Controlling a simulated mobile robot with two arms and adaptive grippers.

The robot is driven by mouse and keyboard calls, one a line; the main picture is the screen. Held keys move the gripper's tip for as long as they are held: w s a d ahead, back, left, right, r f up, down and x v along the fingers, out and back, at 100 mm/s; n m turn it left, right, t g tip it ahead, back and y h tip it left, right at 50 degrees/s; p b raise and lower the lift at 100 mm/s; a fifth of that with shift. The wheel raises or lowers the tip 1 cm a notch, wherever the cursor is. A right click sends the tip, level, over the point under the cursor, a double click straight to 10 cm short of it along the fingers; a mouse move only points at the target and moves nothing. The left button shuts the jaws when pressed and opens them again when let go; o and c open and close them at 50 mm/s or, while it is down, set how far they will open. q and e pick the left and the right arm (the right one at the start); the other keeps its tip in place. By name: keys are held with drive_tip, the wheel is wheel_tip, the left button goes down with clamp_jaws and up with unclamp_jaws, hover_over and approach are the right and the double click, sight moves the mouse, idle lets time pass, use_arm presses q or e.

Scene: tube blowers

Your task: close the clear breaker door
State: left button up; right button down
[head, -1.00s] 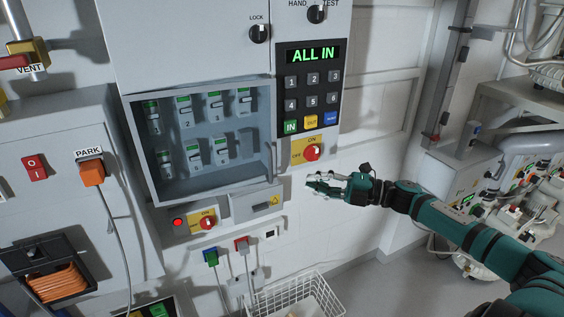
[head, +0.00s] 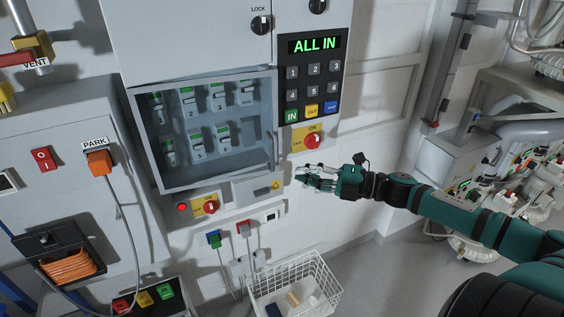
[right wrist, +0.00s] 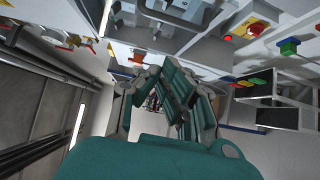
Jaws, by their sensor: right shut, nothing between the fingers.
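The door lies across the opening, shut or nearly so; I cannot tell if a gap is left. My right gripper (head: 303,176) is shut and empty, to the lower right of the handle and apart from it, below the red knob. In the right wrist view its fingers (right wrist: 165,78) are together, with the cabinet beyond. My left gripper is not in view.
A keypad (head: 313,85) and a red rotary knob (head: 313,140) sit right of the door. A grey latch plate (head: 255,190) and another red knob (head: 210,207) are below it. A white wire basket (head: 295,285) stands lower down.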

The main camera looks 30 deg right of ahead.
drive_tip(key=w+a+p, duration=0.2)
drive_tip(key=w, duration=0.5)
drive_tip(key=shift+s, duration=0.1)
idle(0.4)
